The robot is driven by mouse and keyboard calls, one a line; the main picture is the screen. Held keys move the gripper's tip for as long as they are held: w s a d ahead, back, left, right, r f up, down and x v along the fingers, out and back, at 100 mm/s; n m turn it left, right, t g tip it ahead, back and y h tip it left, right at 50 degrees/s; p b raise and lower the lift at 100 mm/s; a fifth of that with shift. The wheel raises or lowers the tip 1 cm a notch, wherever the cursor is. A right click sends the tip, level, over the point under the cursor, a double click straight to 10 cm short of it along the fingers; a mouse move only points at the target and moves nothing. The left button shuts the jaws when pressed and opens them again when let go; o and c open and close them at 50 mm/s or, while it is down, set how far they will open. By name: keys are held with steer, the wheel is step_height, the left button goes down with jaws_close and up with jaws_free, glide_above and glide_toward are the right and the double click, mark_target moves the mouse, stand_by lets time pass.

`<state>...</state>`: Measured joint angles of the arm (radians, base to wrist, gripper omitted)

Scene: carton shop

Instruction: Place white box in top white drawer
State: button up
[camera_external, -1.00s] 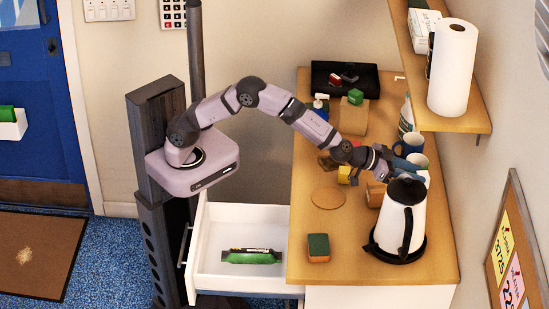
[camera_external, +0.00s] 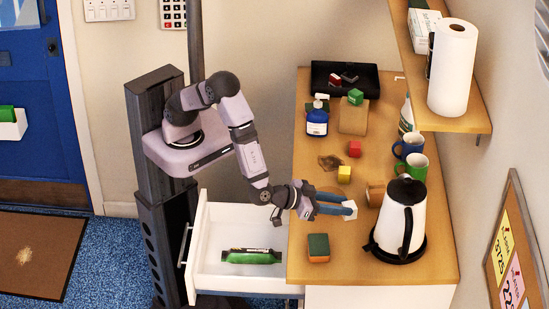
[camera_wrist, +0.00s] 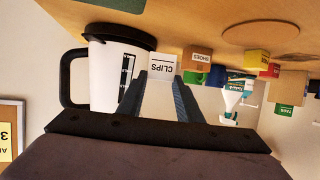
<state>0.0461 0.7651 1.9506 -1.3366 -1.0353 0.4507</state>
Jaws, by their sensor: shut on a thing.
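The small white box (camera_external: 350,208), labelled CLIPS in the wrist view (camera_wrist: 162,68), is between the fingertips of my gripper (camera_external: 342,204). My gripper is shut on it and holds it over the counter, left of the kettle; its exact height is hard to tell. In the wrist view the fingers (camera_wrist: 163,85) reach towards the box. The top white drawer (camera_external: 222,220) is pulled open, left of and below the counter edge. A green packet (camera_external: 250,257) lies inside it, with bare drawer floor behind it.
A shelf with a paper roll (camera_external: 453,67) overhangs the right.

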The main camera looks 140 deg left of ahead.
steer(key=s+d+r+m+t+h+p, duration=0.1)
steer(key=s+d+r+p, duration=0.2)
steer(key=s+d+p, duration=0.4)
steer(key=s+d, duration=0.7)
steer(key=d, duration=0.4)
steer(key=shift+d+m+t+p, duration=0.3)
steer(key=shift+d+p, duration=0.05)
steer(key=shift+p, duration=0.05)
